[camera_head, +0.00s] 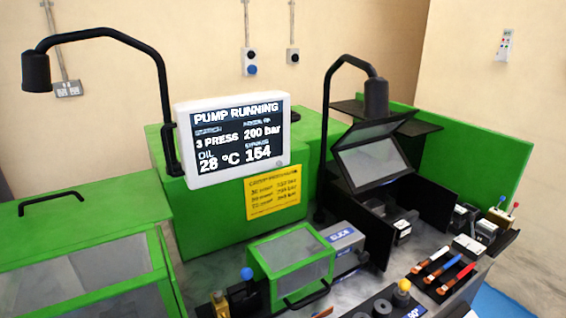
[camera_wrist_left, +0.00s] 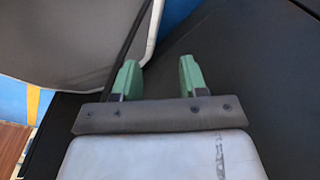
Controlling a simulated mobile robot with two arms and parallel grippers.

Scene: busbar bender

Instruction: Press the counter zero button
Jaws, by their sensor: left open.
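A white display unit (camera_head: 238,140) on the green machine shows "PUMP RUNNING", "3 PRESS", "200 bar", "28 °C" and a figure that reads 154. No button marked as counter zero can be made out in the head view. My left gripper (camera_wrist_left: 159,77) shows in the left wrist view with its two green fingers apart and nothing between them. A dark surface lies beyond the fingers. Neither gripper shows in the head view, so their places relative to the display cannot be told.
A yellow notice (camera_head: 273,192) is below the display. Black lamp arms rise at left (camera_head: 120,38) and centre (camera_head: 326,125). A clear-windowed green guard (camera_head: 293,262) stands in front. Red, blue and orange-handled tools (camera_head: 447,270) lie at right, near a green side panel (camera_head: 470,150).

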